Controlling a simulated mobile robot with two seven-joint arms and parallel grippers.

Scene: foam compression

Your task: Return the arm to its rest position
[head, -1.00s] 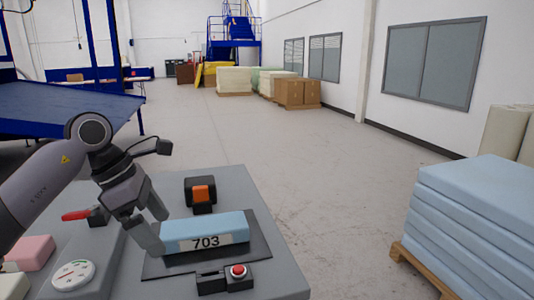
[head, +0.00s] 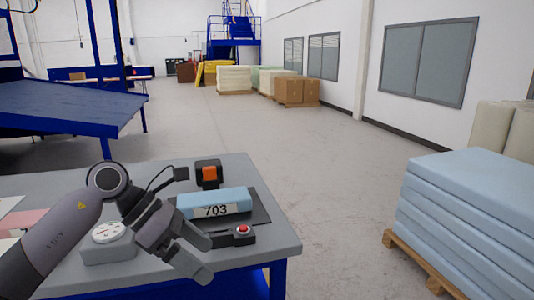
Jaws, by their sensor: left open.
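My left arm comes in from the left over the table. My left gripper (head: 205,258) is open and empty above the table's front part, in front of the foam block. The blue foam block (head: 214,201) labelled 703 lies on a dark mat (head: 262,211). The gripper is apart from the block and overlaps the mat's near left part in the view. My right gripper is not in view.
The grey table (head: 280,236) also bears a black device with an orange part (head: 209,173), a red button box (head: 240,235) and a dial gauge (head: 108,240). A stack of blue foam sheets (head: 470,215) stands on a pallet at the right. The floor between is clear.

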